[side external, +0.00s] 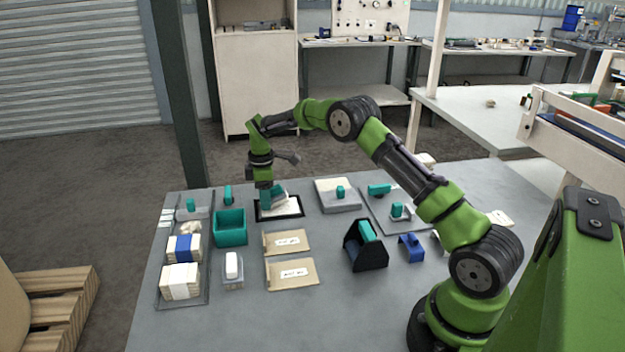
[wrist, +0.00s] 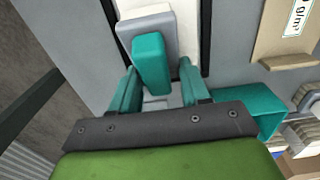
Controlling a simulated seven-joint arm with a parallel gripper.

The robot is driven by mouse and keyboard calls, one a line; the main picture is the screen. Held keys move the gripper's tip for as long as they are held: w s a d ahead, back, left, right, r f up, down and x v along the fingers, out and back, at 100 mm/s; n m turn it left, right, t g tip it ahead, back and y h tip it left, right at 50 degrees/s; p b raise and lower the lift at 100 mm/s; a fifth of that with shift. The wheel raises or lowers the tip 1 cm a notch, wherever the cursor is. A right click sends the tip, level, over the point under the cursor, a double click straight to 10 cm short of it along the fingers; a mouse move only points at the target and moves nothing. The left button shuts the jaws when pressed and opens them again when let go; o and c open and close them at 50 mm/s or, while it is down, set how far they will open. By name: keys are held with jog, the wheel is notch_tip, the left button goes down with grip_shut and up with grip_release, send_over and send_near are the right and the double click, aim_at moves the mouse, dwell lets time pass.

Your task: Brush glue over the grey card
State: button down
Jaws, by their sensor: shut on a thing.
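My gripper (side external: 267,194) reaches down over a black-edged frame (side external: 261,216) at the back left of the table. A pale, cream-looking sheet (side external: 291,207) lies inside the frame; I cannot tell whether it is the grey card. My gripper, in the wrist view (wrist: 156,88), is shut on the teal handle (wrist: 151,62) of a grey block-shaped tool (wrist: 128,29). The tool is over the pale sheet (wrist: 187,34), covering part of it. Its underside is hidden, so contact and any glue cannot be told.
A teal open box (side external: 231,228) stands just left of the frame. Two tan labelled packets (side external: 291,272) lie in front. A grey block with a teal handle (side external: 338,196) is to the right, with a black holder (side external: 365,250) nearer. Wrapped stacks (side external: 180,281) fill the left tray.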

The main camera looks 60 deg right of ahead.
jog(key=shift+s+d+f, duration=0.15)
jog(key=shift+s+d, duration=0.85)
jog(key=shift+s, duration=0.2)
jog(key=shift+s+d+f, duration=0.15)
jog(key=shift+s+d, duration=0.85)
jog(key=shift+s, duration=0.15)
jog(key=shift+w+a+r, duration=0.1)
jog(key=shift+w+r, duration=0.05)
jog(key=shift+r, duration=3.1)
